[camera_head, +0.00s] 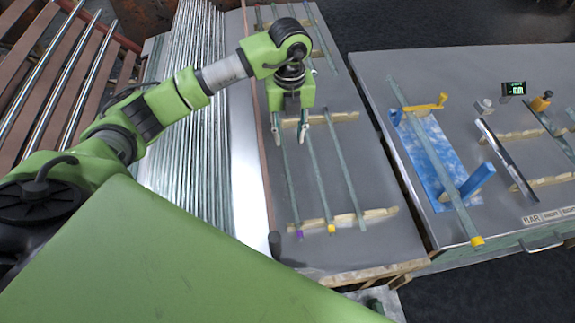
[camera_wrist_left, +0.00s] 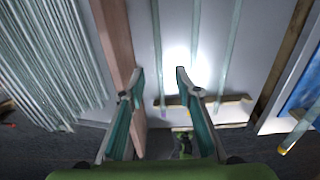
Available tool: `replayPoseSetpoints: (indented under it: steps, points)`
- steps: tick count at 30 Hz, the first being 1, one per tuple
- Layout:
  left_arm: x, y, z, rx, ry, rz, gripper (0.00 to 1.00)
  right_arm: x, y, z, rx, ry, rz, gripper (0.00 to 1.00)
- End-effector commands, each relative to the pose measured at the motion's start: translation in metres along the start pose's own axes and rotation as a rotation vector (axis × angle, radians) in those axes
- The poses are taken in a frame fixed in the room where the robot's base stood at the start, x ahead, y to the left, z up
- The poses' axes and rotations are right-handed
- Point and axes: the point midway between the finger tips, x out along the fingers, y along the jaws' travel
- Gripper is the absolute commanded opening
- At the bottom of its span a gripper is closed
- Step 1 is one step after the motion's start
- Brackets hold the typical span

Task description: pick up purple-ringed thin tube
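The thin tube with the purple ring lies lengthwise on the grey table, its glass (camera_head: 290,185) running from under my left gripper to the purple ring (camera_head: 299,234) at its near end. In the left wrist view the tube (camera_wrist_left: 156,55) passes between the fingertips, and the purple end (camera_wrist_left: 162,113) shows lower down. My left gripper (camera_head: 289,129) points down over the far part of the tube. It is open, with its fingertips (camera_wrist_left: 160,72) apart on either side of the tube. I cannot tell its exact height above the table. My right gripper is in neither view.
A yellow-ringed tube (camera_head: 317,185) and another tube (camera_head: 345,180) lie to the right across wooden supports (camera_head: 375,214). Many glass rods (camera_head: 190,120) fill the left side. A second bench (camera_head: 378,75) at right holds a blue fixture (camera_head: 428,150) with a yellow-ended tube (camera_head: 437,165).

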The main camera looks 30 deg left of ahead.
Motion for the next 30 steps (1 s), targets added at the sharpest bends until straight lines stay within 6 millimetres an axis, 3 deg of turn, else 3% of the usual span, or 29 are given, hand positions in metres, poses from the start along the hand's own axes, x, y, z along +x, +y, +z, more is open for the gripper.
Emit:
replayPoseSetpoints:
  steps: [10,19,25,30]
  points:
    - [0.063,0.001,-0.001,-0.001,0.004,0.002,0.3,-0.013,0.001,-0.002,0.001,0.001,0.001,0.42]
    - [0.087,0.002,0.002,-0.001,0.003,0.003,0.3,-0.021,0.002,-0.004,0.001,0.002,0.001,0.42]
    - [0.118,0.004,0.007,-0.001,0.003,0.002,0.3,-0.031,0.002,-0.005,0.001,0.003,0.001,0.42]
    - [0.131,0.004,0.007,0.001,0.0,0.001,0.3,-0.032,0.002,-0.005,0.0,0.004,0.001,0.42]
